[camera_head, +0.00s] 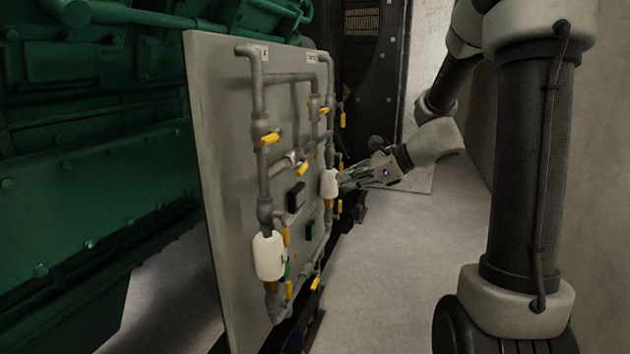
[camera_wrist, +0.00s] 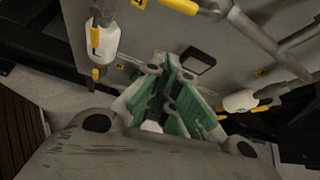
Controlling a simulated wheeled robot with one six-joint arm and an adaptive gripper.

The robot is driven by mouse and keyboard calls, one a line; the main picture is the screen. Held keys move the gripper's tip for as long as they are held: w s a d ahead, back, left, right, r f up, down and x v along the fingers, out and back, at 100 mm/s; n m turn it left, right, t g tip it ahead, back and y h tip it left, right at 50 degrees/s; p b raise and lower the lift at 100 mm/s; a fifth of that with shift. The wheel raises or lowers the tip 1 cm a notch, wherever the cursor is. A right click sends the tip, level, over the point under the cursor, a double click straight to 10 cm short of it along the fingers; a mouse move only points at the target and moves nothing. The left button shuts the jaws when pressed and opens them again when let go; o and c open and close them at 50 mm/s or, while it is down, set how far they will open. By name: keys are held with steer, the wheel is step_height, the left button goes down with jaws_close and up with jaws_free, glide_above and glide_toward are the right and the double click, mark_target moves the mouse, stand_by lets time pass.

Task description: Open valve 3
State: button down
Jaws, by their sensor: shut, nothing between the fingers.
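A grey upright panel (camera_head: 225,120) carries grey pipes and several valves with yellow handles. Handles show at the upper left (camera_head: 269,139), in the middle (camera_head: 302,168) and low down (camera_head: 315,284). I cannot read which one is valve 3. My gripper (camera_head: 343,181) is in front of the panel's right side, close to the right white canister (camera_head: 328,184); I cannot tell whether they touch. In the wrist view my gripper (camera_wrist: 168,82) has its green-padded fingers shut and empty, pointing at the panel near a black box (camera_wrist: 197,62). A yellow handle (camera_wrist: 180,6) shows at the top.
A second white canister (camera_head: 268,256) hangs at the panel's lower left. Black and green boxes sit between the pipes. A green engine (camera_head: 90,150) stands behind the panel. Grey floor (camera_head: 390,270) is clear in front, and a wall rises at the right.

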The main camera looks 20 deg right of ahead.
mark_target(303, 167)
steer(key=w+a+f, duration=0.1)
steer(key=w+a, duration=0.4)
steer(key=a, duration=0.2)
steer(key=shift+w+a, duration=0.25)
steer(key=shift+w, duration=0.05)
stand_by(0.3)
steer(key=shift+a+r, duration=0.15)
steer(key=shift+r, duration=0.5)
